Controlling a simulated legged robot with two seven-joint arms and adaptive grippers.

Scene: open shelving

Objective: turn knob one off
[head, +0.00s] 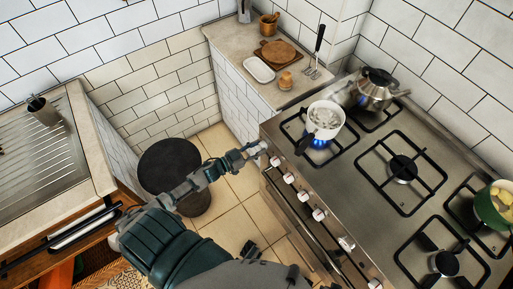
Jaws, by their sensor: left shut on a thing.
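The stove (355,205) stands on the right with a row of white knobs along its front. My left gripper (250,152) is at the far end of this row, shut on knob one (263,146). The fingers partly hide that knob. A blue flame (319,143) burns under a white pot (325,118) on the near burner at that end. Knob two (276,161) and knob three (289,178) are free. I cannot make out my right gripper.
A kettle (375,92) stands behind the pot, and a green pot (494,205) is at the right edge. A dark round bin (168,165) stands on the floor beneath my left arm.

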